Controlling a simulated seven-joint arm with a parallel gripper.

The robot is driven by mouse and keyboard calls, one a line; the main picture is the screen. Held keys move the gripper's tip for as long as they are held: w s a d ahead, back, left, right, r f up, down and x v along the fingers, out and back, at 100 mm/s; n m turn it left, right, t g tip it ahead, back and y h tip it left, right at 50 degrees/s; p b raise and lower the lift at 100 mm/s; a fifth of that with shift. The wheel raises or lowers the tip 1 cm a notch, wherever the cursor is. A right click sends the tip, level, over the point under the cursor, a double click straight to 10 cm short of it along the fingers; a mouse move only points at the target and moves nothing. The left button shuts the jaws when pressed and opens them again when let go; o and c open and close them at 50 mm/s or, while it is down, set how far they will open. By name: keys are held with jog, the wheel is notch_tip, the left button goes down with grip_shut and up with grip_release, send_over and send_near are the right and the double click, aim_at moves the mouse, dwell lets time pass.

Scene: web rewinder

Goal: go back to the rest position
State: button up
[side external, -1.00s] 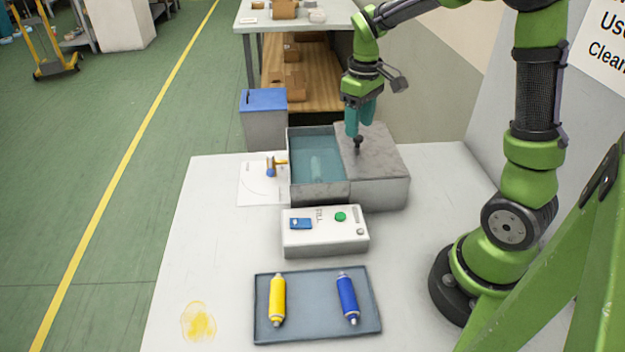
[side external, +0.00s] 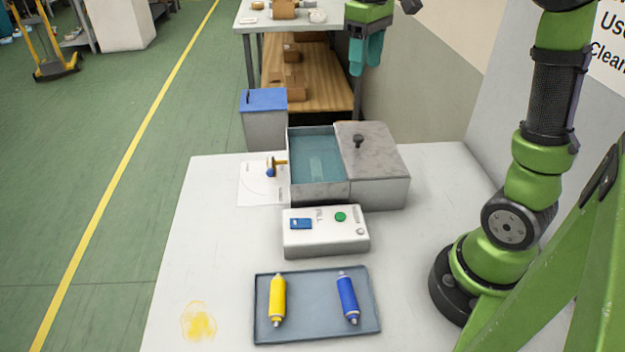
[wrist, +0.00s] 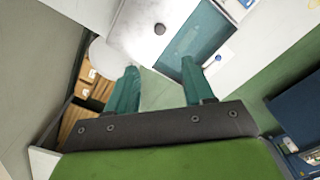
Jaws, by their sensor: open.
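My gripper (side external: 366,52), with teal fingers, is raised high above the back of the table in the side external view, well above the bath and its lid. In the wrist view my gripper (wrist: 158,88) shows its two fingers apart with nothing between them. The grey lid (side external: 372,160) with a dark knob (side external: 358,141) sits over the right half of the grey bath (side external: 318,191). The left half is uncovered and shows teal liquid or lining. The knob also shows in the wrist view (wrist: 160,29), apart from the fingers.
A white control box (side external: 326,245) stands in front of the bath. A grey tray (side external: 312,312) holds a yellow cylinder (side external: 277,299) and a blue cylinder (side external: 347,299). A blue-lidded bin (side external: 264,101) and a shelf with boxes (side external: 300,78) stand behind. A yellow stain (side external: 198,322) marks the table's front left.

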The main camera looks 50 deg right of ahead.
jog(key=s+a+f+m+t+y, duration=0.1)
jog(key=s+a+f+m+t, duration=0.1)
jog(key=s+a, duration=0.3)
jog(key=s+a+f+m+t+y, duration=0.1)
jog(key=s+a+f+m+t, duration=0.1)
jog(key=s+a+t, duration=0.3)
jog(key=s+a, duration=0.1)
jog(key=a, duration=0.3)
jog(key=shift+s+a+f, duration=0.3)
jog(key=shift+a+f, duration=0.05)
